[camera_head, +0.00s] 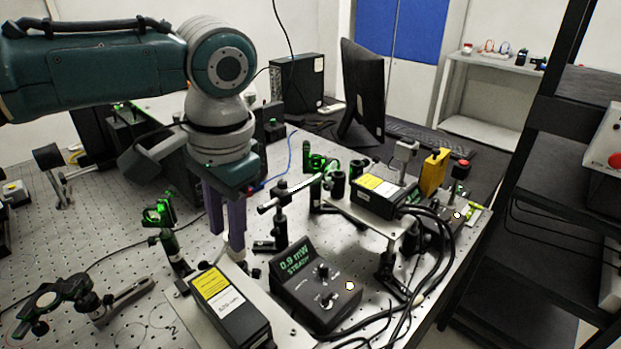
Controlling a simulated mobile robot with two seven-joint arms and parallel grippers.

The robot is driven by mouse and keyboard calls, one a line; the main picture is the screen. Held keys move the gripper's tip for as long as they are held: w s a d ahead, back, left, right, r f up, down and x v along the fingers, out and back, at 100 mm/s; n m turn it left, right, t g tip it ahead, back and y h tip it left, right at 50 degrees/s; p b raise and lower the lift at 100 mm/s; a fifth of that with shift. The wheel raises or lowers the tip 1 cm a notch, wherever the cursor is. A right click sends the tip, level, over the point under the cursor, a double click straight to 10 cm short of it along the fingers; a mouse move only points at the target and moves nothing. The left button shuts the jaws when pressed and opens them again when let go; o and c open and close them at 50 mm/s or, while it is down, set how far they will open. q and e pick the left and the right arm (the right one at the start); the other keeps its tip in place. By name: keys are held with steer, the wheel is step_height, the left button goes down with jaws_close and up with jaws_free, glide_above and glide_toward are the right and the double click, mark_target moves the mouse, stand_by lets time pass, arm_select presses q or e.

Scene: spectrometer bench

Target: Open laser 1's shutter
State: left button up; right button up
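My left gripper (228,245) points straight down in the middle of the view, with two purple fingers close together. I cannot tell how far apart they are or whether anything is between them. Its fingertips are just behind a black laser box (240,318) with a yellow label, on a pale plate at the front. A second black laser box (370,201) with yellow and white labels stands on a raised plate to the right. I cannot read which is laser 1. No shutter is clearly visible; the fingers may hide one. My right gripper is not in view.
A black meter (317,293) reading 0.9 mW, STEADY, stands just right of the front laser box. Black cables (430,240) run at its right. Green-lit optics (160,213) and posts crowd the perforated bench. A yellow block (434,172) and red button (461,169) stand farther right.

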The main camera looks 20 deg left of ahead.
arm_select(q)
steer(key=shift+a+f, duration=0.15)
steer(key=shift+f, duration=0.85)
steer(key=shift+c, duration=0.4)
jaws_close()
